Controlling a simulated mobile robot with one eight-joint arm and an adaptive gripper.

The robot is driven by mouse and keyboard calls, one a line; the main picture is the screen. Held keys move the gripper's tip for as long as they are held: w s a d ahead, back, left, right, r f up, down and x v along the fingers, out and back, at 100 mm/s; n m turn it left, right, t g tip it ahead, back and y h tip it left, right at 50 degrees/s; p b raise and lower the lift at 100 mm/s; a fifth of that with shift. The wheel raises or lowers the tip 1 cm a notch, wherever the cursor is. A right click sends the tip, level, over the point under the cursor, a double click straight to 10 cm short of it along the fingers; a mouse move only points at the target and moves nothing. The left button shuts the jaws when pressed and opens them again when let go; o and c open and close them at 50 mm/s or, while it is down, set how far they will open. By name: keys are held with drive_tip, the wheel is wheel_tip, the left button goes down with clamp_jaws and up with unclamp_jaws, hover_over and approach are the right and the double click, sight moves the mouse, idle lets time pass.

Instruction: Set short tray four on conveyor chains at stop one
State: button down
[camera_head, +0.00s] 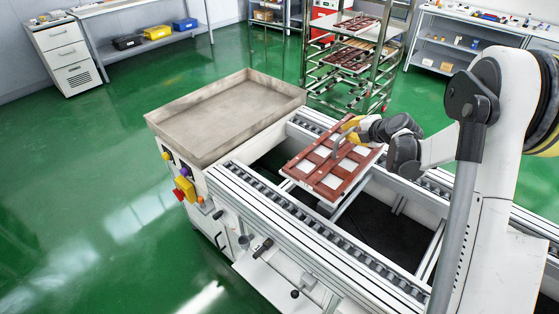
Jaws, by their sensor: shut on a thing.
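A short tray (312,179) with a red-brown grid and pale squares lies between the two rails of the conveyor. My gripper (342,145) is shut on the tray near its far right part, with the arm reaching in from the right. The conveyor chains (280,199) run along the near rail and along the far rail (312,127). The tray looks roughly level. I cannot tell whether it rests on the chains or hangs just above them. No label marks stop one in view.
A large beige open bin (163,120) stands at the conveyor's left end. A wheeled rack (397,65) holds more trays behind. A control box with buttons (184,189) is on the near left side. Dark open space lies between the rails. Green floor is free at left.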

drive_tip(key=w+a+f+b, duration=0.1)
drive_tip(key=w+a+f, duration=0.1)
drive_tip(key=a, duration=0.1)
drive_tip(key=w+a+f+b, duration=0.1)
drive_tip(key=w+a+f, duration=0.1)
drive_tip(key=a, duration=0.1)
drive_tip(key=w+a+f+b, duration=0.2)
drive_tip(key=a+f, duration=0.1)
drive_tip(key=shift+a, duration=0.3)
wheel_tip(320, 180, down, 4)
drive_tip(key=shift+f+b, duration=0.1)
drive_tip(key=shift+b, duration=1)
drive_tip(key=c, duration=1.8)
unclamp_jaws()
drive_tip(key=shift+f, duration=0.1)
drive_tip(key=shift+o, duration=1.2)
